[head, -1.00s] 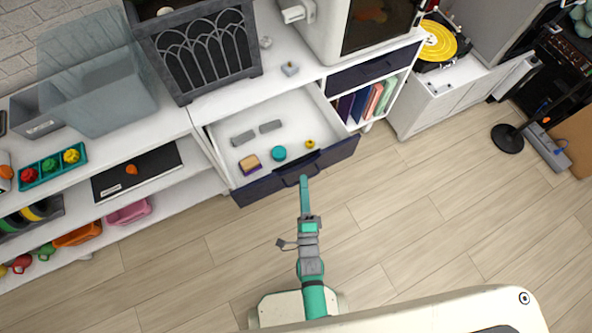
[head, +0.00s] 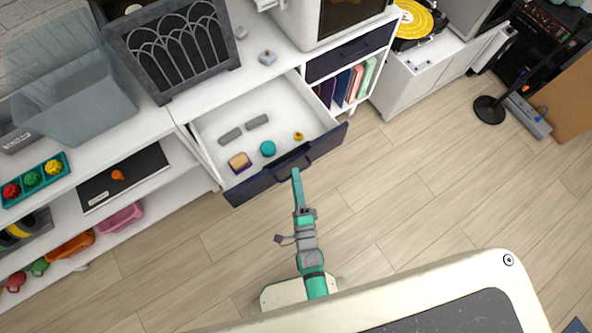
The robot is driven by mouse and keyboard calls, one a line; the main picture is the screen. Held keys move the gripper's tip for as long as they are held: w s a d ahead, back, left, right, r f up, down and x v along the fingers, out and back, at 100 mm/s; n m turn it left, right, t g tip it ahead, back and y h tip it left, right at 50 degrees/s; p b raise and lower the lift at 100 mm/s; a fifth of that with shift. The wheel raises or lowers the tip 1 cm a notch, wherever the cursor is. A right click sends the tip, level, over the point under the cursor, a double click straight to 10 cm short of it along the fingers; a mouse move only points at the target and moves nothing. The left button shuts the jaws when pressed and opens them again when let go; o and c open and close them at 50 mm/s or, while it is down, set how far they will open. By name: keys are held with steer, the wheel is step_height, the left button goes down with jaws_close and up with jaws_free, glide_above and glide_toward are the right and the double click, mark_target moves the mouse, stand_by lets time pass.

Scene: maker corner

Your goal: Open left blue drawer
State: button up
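The left blue drawer (head: 250,187) is pulled out from the white cabinet, with its dark blue front and handle facing the floor side. Inside its white tray lie two grey blocks, a teal round thing (head: 267,149), a small yellow thing (head: 298,136) and a tan and purple block (head: 239,162). My gripper (head: 296,173) is at the handle on the drawer front. From this view I cannot tell whether its fingers are closed on the handle.
A second blue drawer (head: 350,53) to the right is closed, above a shelf of upright books (head: 345,86). A dark arched lantern-like box (head: 181,50) and a clear bin (head: 75,100) stand on the cabinet top.

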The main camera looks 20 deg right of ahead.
steer(key=d+v, duration=0.1)
steer(key=v, duration=1)
steer(key=shift+a, duration=0.45)
steer(key=shift+r, duration=0.15)
steer(key=s+a+r+n+g+y, duration=0.1)
steer(key=s+a+r+n+g, duration=0.1)
steer(key=r+n, duration=0.6)
steer(key=s+a+r+n+g, duration=0.2)
steer(key=s+a+r+n, duration=0.3)
steer(key=r+n, duration=0.4)
steer(key=s+n, duration=0.1)
steer(key=n, duration=0.1)
steer(key=shift+s+a+n+g+y, duration=0.2)
steer(key=shift+n+g+y, duration=0.1)
steer(key=shift+n+y, duration=0.1)
